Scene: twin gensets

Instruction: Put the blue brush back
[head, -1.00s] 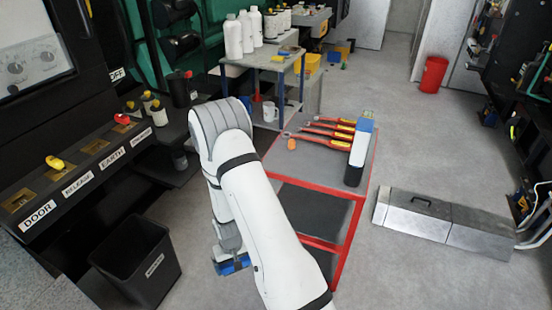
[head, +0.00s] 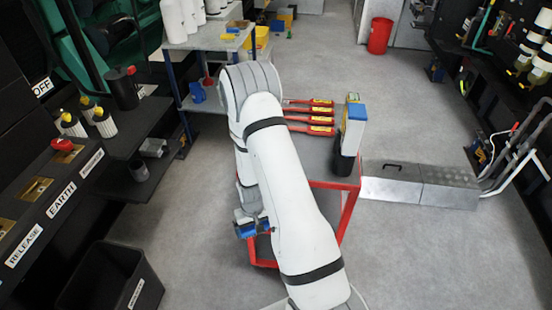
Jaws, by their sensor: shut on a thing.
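My gripper (head: 245,216) hangs low at the end of my white arm, left of the red cart's front leg. It points down and is small in the view. A blue piece (head: 246,230) shows at its lower end and looks like the blue brush. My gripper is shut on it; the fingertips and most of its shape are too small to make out. The piece is clear of the floor, beside the red cart (head: 345,215). My arm hides part of the cart's top.
Red-handled tools (head: 310,120) and a blue-and-white device (head: 352,130) occupy the cart top. A black bin (head: 112,280) stands at lower left. A metal box (head: 420,186) lies on the floor at right. A workbench (head: 205,42) stands behind.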

